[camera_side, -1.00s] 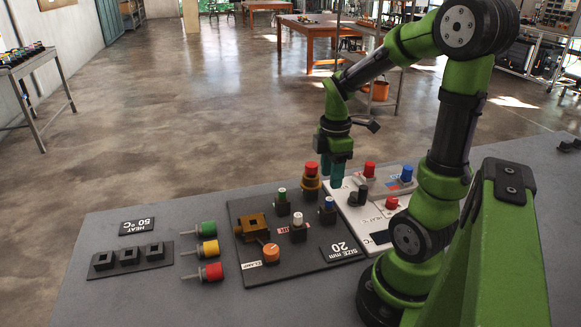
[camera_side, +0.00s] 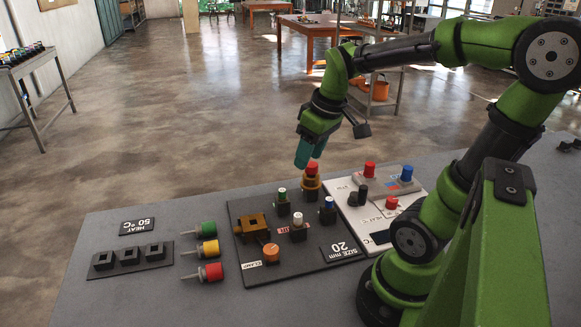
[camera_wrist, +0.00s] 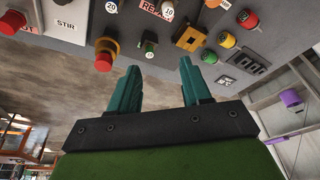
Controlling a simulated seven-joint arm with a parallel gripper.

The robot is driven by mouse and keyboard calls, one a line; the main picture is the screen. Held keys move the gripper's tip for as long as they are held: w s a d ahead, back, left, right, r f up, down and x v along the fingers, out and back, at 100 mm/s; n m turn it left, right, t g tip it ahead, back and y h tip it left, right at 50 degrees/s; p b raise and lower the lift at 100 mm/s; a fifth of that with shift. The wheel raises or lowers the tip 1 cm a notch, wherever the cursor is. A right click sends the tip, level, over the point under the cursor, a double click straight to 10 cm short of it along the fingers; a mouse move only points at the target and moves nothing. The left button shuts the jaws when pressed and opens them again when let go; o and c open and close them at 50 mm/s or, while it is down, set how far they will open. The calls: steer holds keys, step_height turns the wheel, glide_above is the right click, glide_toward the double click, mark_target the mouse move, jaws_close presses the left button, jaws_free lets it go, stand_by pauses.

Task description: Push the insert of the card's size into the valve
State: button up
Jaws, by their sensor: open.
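The card (camera_side: 341,250) on the dark board reads "SIZE mm 20". The brass valve (camera_side: 252,227) is a block with a square opening on the board's left; it also shows in the wrist view (camera_wrist: 190,37). Three small inserts stand in black holders: green-topped (camera_side: 282,195), white-topped (camera_side: 298,219) and blue-topped (camera_side: 328,203). In the wrist view the blue-ringed insert (camera_wrist: 111,6) reads 20. My gripper (camera_side: 309,155) is open and empty, tilted, above the red-topped brass post. Its two teal fingers (camera_wrist: 158,70) are apart in the wrist view.
The red-topped brass post (camera_side: 311,181) stands tall at the board's back edge. An orange clamp knob (camera_side: 271,252) sits before the valve. A white panel (camera_side: 380,215) with buttons lies right. Green, yellow and red handled probes (camera_side: 207,249) lie left, beside a black rack (camera_side: 129,257).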

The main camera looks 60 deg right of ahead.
steer(key=s+a+r+m+t+y, duration=0.2)
steer(key=a+m+t, duration=0.1)
steer(key=a, duration=1)
steer(key=n+g+h, duration=0.9)
steer(key=n+h, duration=0.1)
steer(key=n, duration=0.9)
glide_toward(327, 201)
steer(key=shift+a+f, duration=0.35)
steer(key=shift+a, duration=0.45)
steer(key=shift+n+h, duration=0.3)
steer(key=shift+h, duration=0.2)
steer(key=shift+d+r+x, duration=0.15)
steer(key=shift+x, duration=2.35)
steer(key=shift+d+r+x, duration=0.1)
steer(key=shift+x, duration=2.4)
